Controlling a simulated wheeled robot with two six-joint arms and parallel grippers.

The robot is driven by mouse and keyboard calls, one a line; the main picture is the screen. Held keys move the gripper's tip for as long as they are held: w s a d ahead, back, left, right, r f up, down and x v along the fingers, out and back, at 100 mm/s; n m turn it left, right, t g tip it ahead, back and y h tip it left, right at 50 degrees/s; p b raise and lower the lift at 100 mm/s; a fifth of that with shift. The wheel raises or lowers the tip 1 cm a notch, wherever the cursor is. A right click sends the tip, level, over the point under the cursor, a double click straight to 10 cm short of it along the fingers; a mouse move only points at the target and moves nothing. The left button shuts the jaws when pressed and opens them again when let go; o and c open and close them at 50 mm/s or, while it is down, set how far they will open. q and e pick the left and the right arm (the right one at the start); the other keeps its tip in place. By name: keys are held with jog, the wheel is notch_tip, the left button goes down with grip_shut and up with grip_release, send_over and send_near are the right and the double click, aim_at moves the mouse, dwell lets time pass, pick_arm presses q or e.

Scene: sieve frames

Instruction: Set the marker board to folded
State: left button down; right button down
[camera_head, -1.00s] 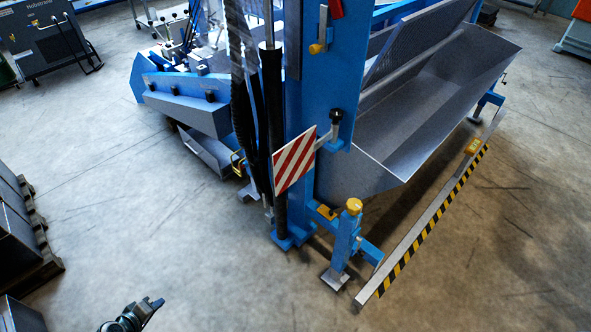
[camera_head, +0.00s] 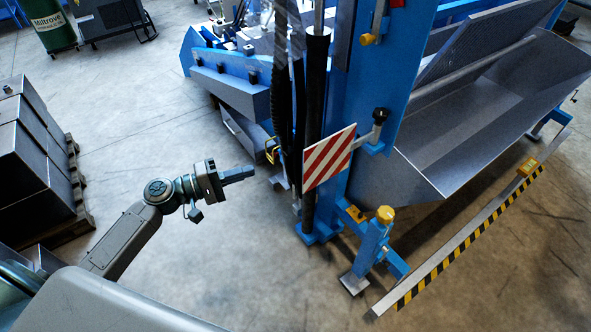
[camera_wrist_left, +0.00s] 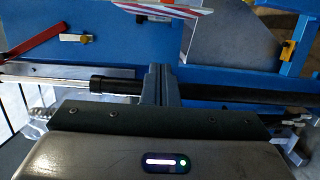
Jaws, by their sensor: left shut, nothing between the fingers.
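The marker board (camera_head: 329,158), a square plate with red and white diagonal stripes, stands out from the blue column (camera_head: 372,80) on a short arm with a dark knob (camera_head: 380,114). Its striped face is turned toward me. In the left wrist view, part of the board (camera_wrist_left: 165,9) shows edge-on at the top, cut off by the frame. My left gripper (camera_head: 252,171) is shut and empty, to the left of the board and apart from it. Its closed fingers (camera_wrist_left: 160,72) also show in the left wrist view. My right gripper is not in view.
A blue jack leg with a yellow knob (camera_head: 385,214) and a black-and-yellow striped bar (camera_head: 470,238) stand at the lower right. A grey trough (camera_head: 490,110) is behind them. Dark boxes on a pallet (camera_head: 35,175) are at the left. The floor between is clear.

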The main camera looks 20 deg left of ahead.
pick_arm(q)
jog(key=shift+w, duration=0.1)
jog(key=w+d+p, duration=0.3)
jog(key=d+p, duration=0.4)
jog(key=d, duration=0.4)
jog(key=shift+w, duration=0.4)
